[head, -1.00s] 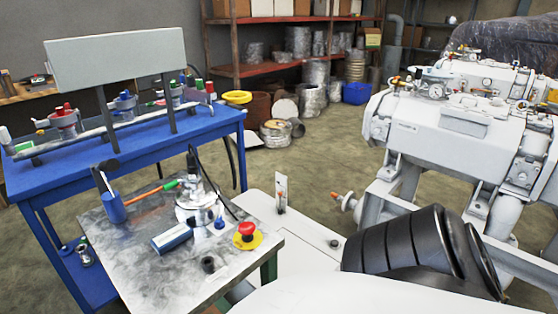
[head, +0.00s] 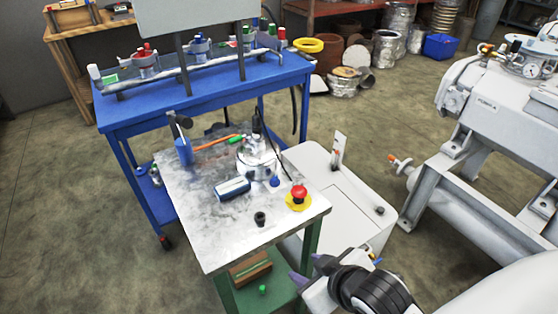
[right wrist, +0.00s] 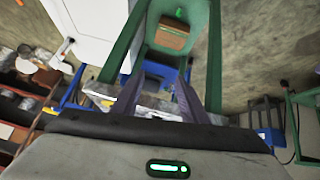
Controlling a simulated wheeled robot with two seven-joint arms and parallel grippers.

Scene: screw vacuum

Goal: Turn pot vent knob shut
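A shiny metal pot (head: 257,160) with a dark fitting and hose on top stands on the small metal-topped table (head: 215,163). A small blue knob (head: 275,181) sits at its lower right side; I cannot tell for sure whether it is the vent knob. My right gripper (head: 303,266) is low at the table's front right corner, apart from the pot. Its two purple fingers are spread with nothing between them, as the right wrist view (right wrist: 157,88) also shows. My left gripper is not in view.
A white cabinet (head: 330,205) stands close on the right. A blue bench (head: 130,112) is behind.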

